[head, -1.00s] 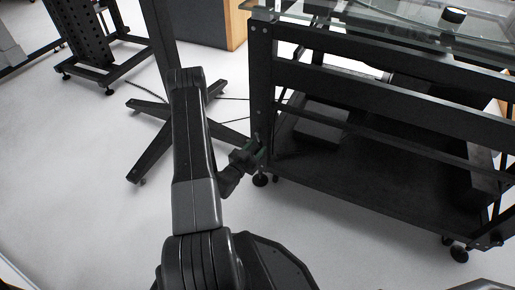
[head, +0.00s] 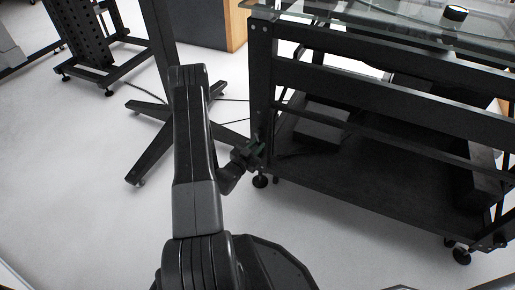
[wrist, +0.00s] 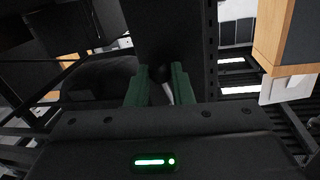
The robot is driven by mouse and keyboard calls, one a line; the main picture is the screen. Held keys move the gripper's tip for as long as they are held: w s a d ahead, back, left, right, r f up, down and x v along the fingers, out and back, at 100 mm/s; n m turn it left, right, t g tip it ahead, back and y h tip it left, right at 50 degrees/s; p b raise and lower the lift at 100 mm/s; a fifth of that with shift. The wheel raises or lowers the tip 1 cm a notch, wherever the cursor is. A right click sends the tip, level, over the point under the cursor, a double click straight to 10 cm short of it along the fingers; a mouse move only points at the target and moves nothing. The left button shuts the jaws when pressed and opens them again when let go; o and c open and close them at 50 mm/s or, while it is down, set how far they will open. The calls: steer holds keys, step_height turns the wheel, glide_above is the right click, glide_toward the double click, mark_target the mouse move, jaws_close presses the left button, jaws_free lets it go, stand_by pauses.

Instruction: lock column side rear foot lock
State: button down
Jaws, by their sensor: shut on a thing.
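My gripper (head: 257,151) is at the lower part of the turntable frame's near-left corner post (head: 261,92), just above a round black foot (head: 260,181) on the floor. In the wrist view its two green fingers (wrist: 160,84) are close together, on either side of a small dark part (wrist: 159,73) at the base of a wide black post (wrist: 168,30). This part appears to be the foot lock, and the fingers are shut on it. Its shape and lever position are mostly hidden by the fingers and shadow.
The black turntable frame has a low shelf (head: 370,190) and a glass top (head: 400,20). A stand with splayed black legs (head: 152,152) is left of my arm, with a thin cable on the floor. A wooden box (head: 236,25) stands behind. The front-left floor is clear.

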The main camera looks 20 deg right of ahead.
steer(key=shift+w+a+m+b, duration=0.2)
steer(key=shift+m+b, duration=0.15)
steer(key=shift+m, duration=0.25)
steer(key=shift+w+a+m+b, duration=0.1)
steer(key=shift+w+m+b, duration=0.1)
steer(key=shift+m+b, duration=0.3)
steer(key=c, duration=1.3)
jaws_free()
steer(key=p+v, duration=0.4)
steer(key=v, duration=1)
steer(key=shift+d, duration=0.1)
